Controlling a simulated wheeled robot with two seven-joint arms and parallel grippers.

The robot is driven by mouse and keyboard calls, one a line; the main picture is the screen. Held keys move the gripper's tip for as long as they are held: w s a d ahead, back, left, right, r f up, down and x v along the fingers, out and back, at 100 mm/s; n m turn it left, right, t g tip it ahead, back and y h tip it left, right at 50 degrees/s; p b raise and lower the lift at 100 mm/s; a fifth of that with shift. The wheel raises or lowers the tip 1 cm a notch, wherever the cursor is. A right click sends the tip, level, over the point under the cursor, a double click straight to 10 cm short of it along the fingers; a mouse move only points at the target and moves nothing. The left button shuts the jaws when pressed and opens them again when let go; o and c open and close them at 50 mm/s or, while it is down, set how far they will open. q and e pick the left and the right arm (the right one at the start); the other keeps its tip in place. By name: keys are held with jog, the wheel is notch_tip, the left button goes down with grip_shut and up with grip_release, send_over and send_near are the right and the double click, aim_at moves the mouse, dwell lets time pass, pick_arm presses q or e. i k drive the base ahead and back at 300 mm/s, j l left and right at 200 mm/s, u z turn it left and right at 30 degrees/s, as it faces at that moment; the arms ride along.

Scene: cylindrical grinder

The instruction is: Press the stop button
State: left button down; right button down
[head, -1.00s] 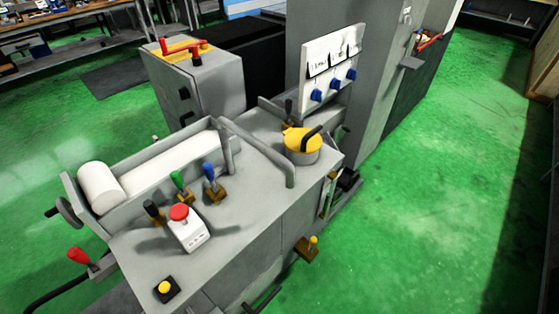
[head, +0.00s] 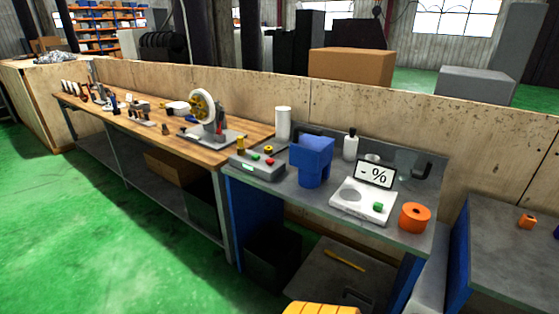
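The grinder and the red mushroom button on its white box are out of view now. I cannot tell from this view whether either is a stop button. Neither of my grippers is in view.
The grey-topped bench (head: 300,199) also holds a blue block-shaped device (head: 312,161), a white instrument with a "- %" display (head: 375,175) and an orange roll (head: 415,217). A long wooden bench (head: 150,119) runs to the left. Green floor (head: 90,240) is clear at lower left.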

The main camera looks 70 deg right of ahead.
aim_at(270, 162)
jog(key=z, duration=2.1)
